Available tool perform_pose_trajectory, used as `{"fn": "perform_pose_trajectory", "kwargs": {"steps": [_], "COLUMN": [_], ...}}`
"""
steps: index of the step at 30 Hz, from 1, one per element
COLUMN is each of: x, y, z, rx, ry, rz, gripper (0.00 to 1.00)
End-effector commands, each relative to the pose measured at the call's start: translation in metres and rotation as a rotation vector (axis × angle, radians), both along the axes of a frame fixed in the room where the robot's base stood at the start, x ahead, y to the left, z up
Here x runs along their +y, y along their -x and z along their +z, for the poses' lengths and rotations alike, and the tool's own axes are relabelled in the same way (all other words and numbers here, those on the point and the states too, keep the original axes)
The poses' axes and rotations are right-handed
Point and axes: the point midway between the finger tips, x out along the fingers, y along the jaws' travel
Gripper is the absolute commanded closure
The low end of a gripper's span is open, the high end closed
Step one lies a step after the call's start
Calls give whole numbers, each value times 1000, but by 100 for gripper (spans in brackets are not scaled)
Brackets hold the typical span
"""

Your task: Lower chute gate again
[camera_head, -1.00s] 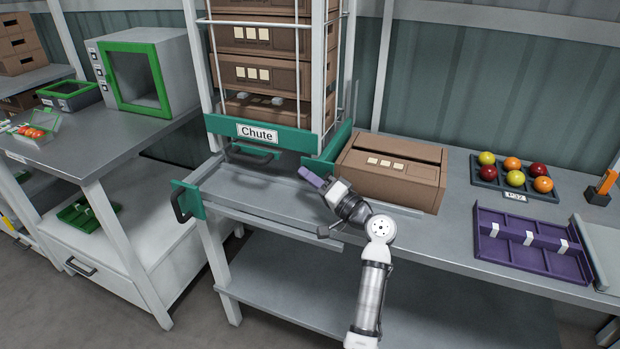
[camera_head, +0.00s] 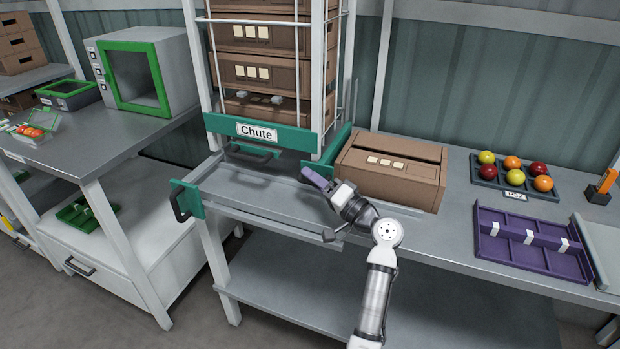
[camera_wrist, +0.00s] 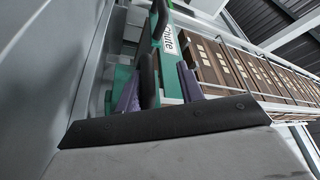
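The green chute gate (camera_head: 222,125) bears a white "Chute" label and spans the front of the box stack. A dark handle (camera_head: 250,154) shows just below it. In the wrist view the green panel (camera_wrist: 171,88) and its label appear ahead, beyond the fingers. My gripper (camera_head: 316,178), with purple fingers, is over the metal chute bed, right of the handle and apart from it. In the wrist view my gripper (camera_wrist: 158,92) has its fingers apart, with nothing clearly held between them.
Brown boxes (camera_head: 258,74) stand stacked behind white rails. A closed brown carton (camera_head: 422,187) lies right of my gripper. A green end plate with a handle (camera_head: 181,204) is at the chute bed's left. A purple tray (camera_head: 540,262) and a fruit tray (camera_head: 488,181) lie further right.

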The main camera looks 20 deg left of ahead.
Motion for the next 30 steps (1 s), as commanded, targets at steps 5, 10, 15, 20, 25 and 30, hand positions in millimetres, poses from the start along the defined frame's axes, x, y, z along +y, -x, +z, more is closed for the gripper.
{"fn": "perform_pose_trajectory", "kwargs": {"steps": [5, 10, 15, 20, 25, 30], "x": [-31, -50, -55, -54, -59, -69], "y": [11, 18, 20, 20, 21, 25], "z": [-9, -12, -13, -12, -14, -17], "rx": [0, -1, 0, -1, 0, 1], "ry": [0, -1, 0, -1, 0, -1], "rz": [-5, -4, -4, -3, -5, -4], "gripper": [64, 64, 64, 64, 64, 64]}}
